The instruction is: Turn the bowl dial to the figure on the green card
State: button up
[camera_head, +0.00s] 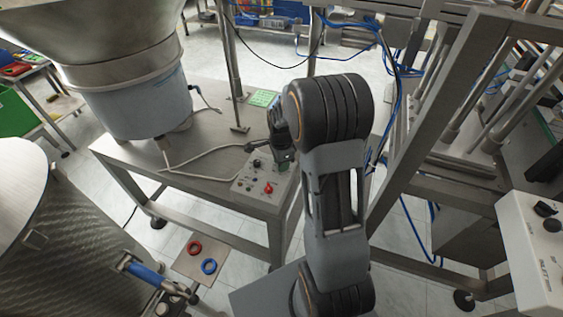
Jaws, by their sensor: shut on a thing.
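The control box (244,189) is a small pale box on the steel table, below the feeder bowl. A black knob (257,163) and a red knob (268,188) show on its face. My gripper (284,165) reaches down to the upper right part of the box, right of the black knob. It is shut on a dial there, which the fingers hide, so its pointer and scale cannot be read. The green card (264,98) lies near the back of the table, left of my arm. Its figure is too small to read.
The large feeder bowl (126,85) stands on the left of the steel table (205,150), with a pale cable nearby. A steel frame (432,130) with blue hoses is close on the right. A steel drum (40,235) is at lower left. Another white control box (535,250) is at right.

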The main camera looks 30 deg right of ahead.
jog(key=m, duration=0.4)
jog(key=shift+m, duration=2.3)
jog(key=o, duration=0.9)
jog(key=shift+o, duration=0.2)
notch_tip(320, 180, up, 14)
jog(key=p, duration=0.1)
